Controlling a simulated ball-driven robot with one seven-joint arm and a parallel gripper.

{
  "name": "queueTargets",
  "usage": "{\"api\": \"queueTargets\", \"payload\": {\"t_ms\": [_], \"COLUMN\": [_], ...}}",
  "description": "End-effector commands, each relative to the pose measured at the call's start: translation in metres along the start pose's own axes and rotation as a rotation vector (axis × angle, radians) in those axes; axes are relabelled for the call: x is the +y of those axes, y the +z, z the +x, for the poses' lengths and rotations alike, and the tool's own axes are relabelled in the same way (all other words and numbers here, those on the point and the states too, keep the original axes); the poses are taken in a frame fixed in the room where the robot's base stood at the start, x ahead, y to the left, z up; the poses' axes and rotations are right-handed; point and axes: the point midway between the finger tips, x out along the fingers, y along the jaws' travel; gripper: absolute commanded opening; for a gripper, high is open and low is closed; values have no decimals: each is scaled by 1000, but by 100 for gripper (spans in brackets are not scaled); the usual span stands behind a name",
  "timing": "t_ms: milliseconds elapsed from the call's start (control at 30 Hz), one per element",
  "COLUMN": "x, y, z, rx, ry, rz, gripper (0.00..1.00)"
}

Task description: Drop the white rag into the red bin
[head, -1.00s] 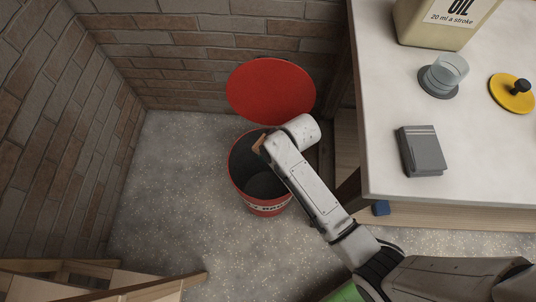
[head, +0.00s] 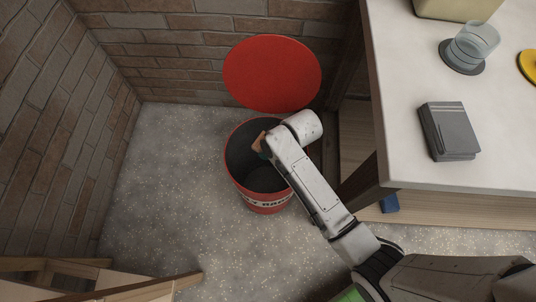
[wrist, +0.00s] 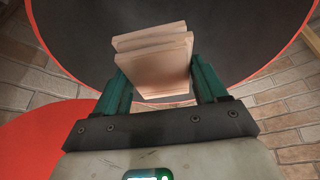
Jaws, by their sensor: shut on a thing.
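The red bin (head: 232,178) stands on the floor, with dark inside walls and lettering on its front. Its red lid (head: 272,75) shows behind its mouth. My gripper (head: 261,146) is over the mouth, seen from above and partly hidden by my wrist. In the wrist view its green fingers (wrist: 162,82) are shut on a pinkish-tan layered thing (wrist: 155,60) with flat faces and straight edges. It does not look white, and I cannot tell whether it is the rag. No white rag shows elsewhere. In the wrist view a dark round surface with a red rim lies behind the held thing.
Brick walls close in behind and left. Wooden pieces (head: 120,290) lie lower left. The floor left of the bin is clear.

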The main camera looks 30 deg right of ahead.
Motion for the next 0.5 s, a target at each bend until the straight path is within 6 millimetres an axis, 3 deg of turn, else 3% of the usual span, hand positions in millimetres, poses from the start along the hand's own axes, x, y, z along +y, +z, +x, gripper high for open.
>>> {"api": "queueTargets", "payload": {"t_ms": [267, 300, 500], "x": [0, 0, 0], "y": [0, 0, 0], "z": [1, 1, 1], "rx": [0, 0, 0], "ry": [0, 0, 0], "rz": [0, 0, 0], "gripper": [47, 75, 95]}}
